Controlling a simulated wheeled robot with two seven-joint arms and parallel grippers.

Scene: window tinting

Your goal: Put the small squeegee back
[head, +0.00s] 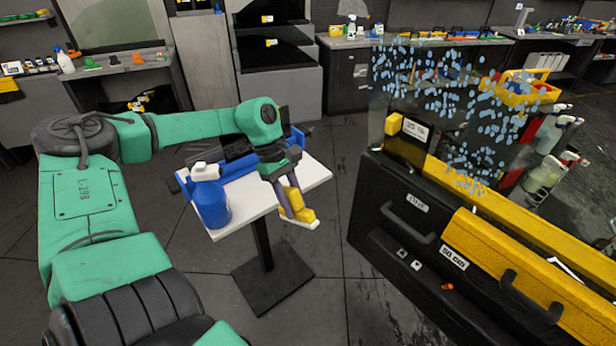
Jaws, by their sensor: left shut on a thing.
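My left gripper (286,203) reaches down over the front right corner of a small white table (262,207). It is shut on a yellow piece (302,211) that looks to be the small squeegee. The fingers hide part of it, and a pale edge shows below the yellow. I cannot tell whether it touches the table top. My right gripper is not in view.
A blue bottle with a white cap (210,198) stands at the table's left, with a long blue item (240,173) behind it. A dark drawer cabinet (390,245) with a droplet-covered glass pane (440,110) stands at the right. Floor separates them.

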